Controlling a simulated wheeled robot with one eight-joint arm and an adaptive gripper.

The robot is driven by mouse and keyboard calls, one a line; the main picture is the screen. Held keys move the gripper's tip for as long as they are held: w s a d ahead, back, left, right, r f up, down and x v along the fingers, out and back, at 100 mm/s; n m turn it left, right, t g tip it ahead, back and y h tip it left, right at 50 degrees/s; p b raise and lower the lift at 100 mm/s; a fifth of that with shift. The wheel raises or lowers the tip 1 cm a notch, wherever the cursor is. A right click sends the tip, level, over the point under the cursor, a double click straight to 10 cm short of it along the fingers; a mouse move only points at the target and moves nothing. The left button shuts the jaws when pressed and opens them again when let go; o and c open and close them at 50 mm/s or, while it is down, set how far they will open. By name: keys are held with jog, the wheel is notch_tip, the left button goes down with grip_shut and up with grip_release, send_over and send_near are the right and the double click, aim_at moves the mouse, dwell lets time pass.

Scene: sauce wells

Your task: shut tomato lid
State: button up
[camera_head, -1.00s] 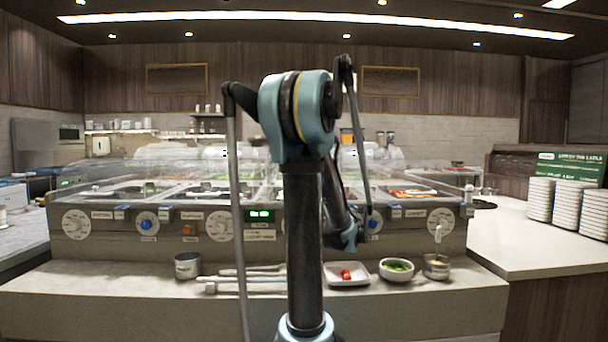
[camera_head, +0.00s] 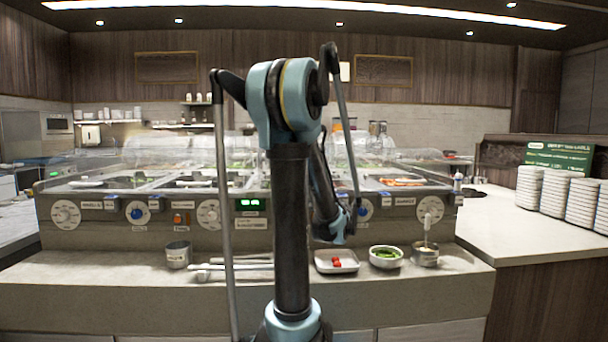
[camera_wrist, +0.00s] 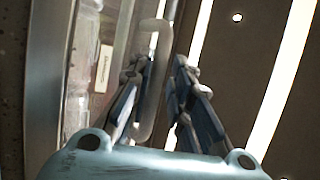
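The sauce wells are sunk in a long counter unit (camera_head: 120,208) with dials on its front. Clear lids (camera_head: 170,158) show above its back part, and I cannot tell which is the tomato lid. A well with orange-red contents (camera_head: 402,181) is at the right end. My gripper is hidden behind my arm in the head view. In the wrist view my gripper (camera_wrist: 161,72) has its two fingers apart. A pale rounded bar (camera_wrist: 152,35), perhaps a lid handle, runs between or just beyond them. I cannot tell whether they touch it.
On the front ledge are a metal cup (camera_head: 178,255), tongs (camera_head: 235,266), a white dish with red pieces (camera_head: 336,261), a green-filled bowl (camera_head: 385,257) and a metal pot (camera_head: 425,254). Plate stacks (camera_head: 530,190) stand on the right counter, whose front part is clear.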

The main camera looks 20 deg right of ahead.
jog(key=shift+s, duration=0.1)
jog(key=v, duration=1.1)
jog(key=shift+s+f, duration=0.25)
jog(key=shift+f, duration=0.05)
jog(key=shift+s, duration=0.1)
